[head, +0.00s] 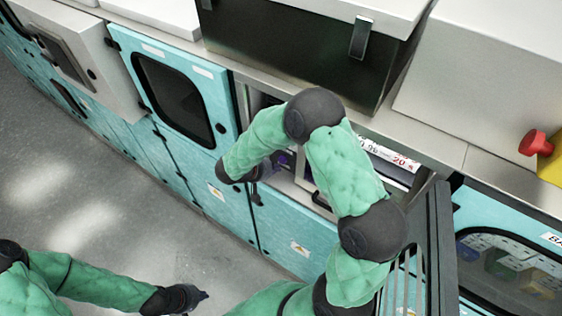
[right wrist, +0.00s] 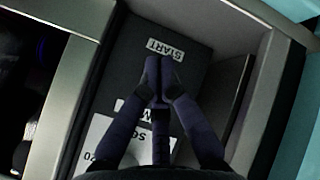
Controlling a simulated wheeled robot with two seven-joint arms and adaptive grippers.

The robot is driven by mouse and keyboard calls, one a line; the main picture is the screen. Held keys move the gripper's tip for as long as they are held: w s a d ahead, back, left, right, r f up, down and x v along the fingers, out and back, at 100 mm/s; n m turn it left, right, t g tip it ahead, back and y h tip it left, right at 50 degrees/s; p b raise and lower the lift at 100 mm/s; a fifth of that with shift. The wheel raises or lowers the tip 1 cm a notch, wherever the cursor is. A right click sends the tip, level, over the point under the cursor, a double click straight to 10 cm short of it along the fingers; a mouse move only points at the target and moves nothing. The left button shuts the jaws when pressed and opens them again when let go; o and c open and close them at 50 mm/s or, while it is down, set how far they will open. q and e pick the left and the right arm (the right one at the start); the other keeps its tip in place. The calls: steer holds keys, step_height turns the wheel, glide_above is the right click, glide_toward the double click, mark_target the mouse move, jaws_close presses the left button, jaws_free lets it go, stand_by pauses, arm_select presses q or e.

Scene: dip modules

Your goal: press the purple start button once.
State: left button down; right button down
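A dark panel with a white START label (right wrist: 165,48) fills the middle of the right wrist view. My right gripper (right wrist: 160,72) is shut, its two fingertips together just below that label in the picture. I see no purple button face clear of the fingers; the fingers cover that part of the panel, and I cannot tell whether they touch it. In the head view my right arm reaches into an open bay, where a small purple patch (head: 284,160) shows beside the hand. My left gripper (head: 193,298) hangs low over the floor, away from the cabinets, too small to read.
Teal cabinets with windowed doors (head: 175,92) line the row. An open door (head: 440,250) stands right of my right arm. A red emergency knob (head: 533,143) is at the far right. A white label (right wrist: 105,145) lies near the fingers; the panel's raised frame surrounds them.

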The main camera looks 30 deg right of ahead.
stand_by(0.8)
steer(key=shift+w+d+b, duration=0.15)
steer(key=shift+d+b, duration=0.15)
steer(key=shift+b, duration=0.35)
steer(key=shift+d, duration=0.1)
steer(key=shift+w+d+b, duration=0.25)
steer(key=shift+d+b, duration=0.3)
steer(key=shift+b, duration=0.05)
stand_by(0.7)
steer(key=shift+a, duration=0.1)
stand_by(0.3)
steer(key=shift+s+a+b, duration=0.35)
steer(key=shift+a+b, duration=0.15)
steer(key=shift+a, duration=0.3)
steer(key=shift+s+a+b, duration=0.25)
steer(key=shift+a+b, duration=0.1)
steer(key=shift+a, duration=0.4)
steer(key=shift+s+a+b, duration=0.3)
steer(key=shift+s+a, duration=0.1)
steer(key=shift+a, duration=0.4)
steer(key=shift+s+a+b, duration=0.25)
steer(key=shift+s+a, duration=0.1)
steer(key=shift+a, duration=0.45)
